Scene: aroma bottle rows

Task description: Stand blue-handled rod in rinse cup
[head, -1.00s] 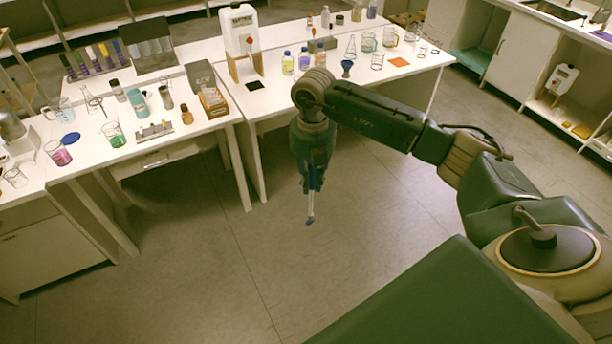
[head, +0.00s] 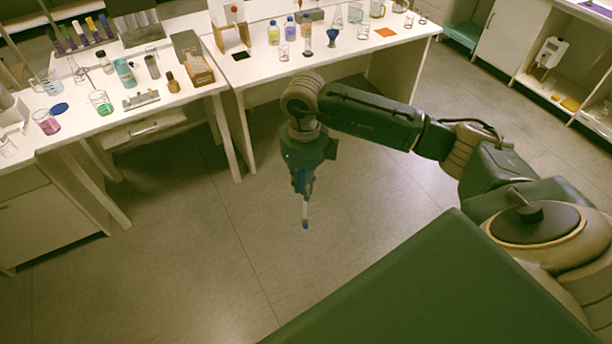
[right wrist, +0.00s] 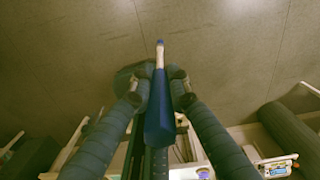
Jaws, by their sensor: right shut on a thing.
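My right gripper (head: 302,186) is shut on the blue-handled rod (head: 305,213), which hangs upright below it over open floor, in front of the benches. In the right wrist view the rod's blue handle (right wrist: 159,112) lies between the two fingers (right wrist: 156,82), and its pale shaft ends in a blue tip. Several clear glass vessels stand on the benches, including a small one (head: 284,52) near the front edge of the right bench. I cannot tell which vessel is the rinse cup. My left gripper is not in view.
The right bench holds bottles, a dark blue funnel-like piece (head: 333,36), a black square (head: 240,54) and an orange square (head: 385,32). The left bench holds beakers, a brown bottle (head: 173,83) and a box (head: 196,72). The floor (head: 190,250) before them is clear.

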